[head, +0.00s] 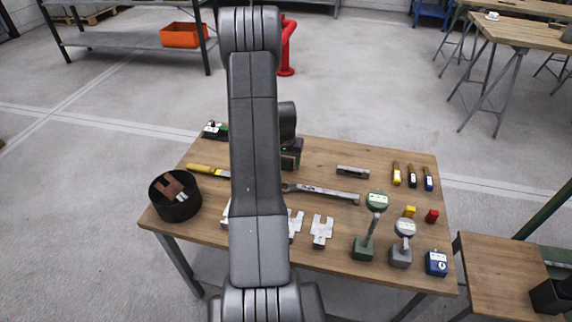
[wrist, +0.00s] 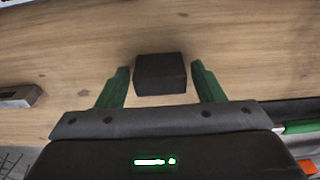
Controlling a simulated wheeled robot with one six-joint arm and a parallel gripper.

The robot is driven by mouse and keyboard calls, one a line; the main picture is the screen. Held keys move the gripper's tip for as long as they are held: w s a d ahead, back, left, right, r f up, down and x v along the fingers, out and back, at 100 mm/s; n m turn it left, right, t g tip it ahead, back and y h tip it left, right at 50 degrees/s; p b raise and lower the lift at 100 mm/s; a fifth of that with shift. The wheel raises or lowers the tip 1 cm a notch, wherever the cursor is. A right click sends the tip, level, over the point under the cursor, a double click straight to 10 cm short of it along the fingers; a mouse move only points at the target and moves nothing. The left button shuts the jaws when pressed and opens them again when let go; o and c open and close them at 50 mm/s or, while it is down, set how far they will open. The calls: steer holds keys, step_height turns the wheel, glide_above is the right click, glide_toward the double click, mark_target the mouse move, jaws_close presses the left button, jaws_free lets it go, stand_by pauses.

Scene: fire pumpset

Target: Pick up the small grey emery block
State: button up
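A small dark grey block (wrist: 161,76), which looks like the emery block, sits on the wooden table in the wrist view. My gripper (wrist: 160,70) is open, with one green finger on each side of the block. A narrow gap shows between the block and each finger, so I see no grip on it. In the head view my gripper (head: 291,155) is over the back middle of the table, partly behind my arm. Its fingers and the block are hidden there.
On the wooden table (head: 330,150) lie a metal bar (head: 352,172), a wrench (head: 325,193), a black bin (head: 175,205), a yellow-handled tool (head: 203,168), dial gauges (head: 377,202) and several small handled tools (head: 412,176).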

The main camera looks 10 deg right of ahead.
steer(key=c, duration=0.8)
steer(key=shift+r, duration=5.05)
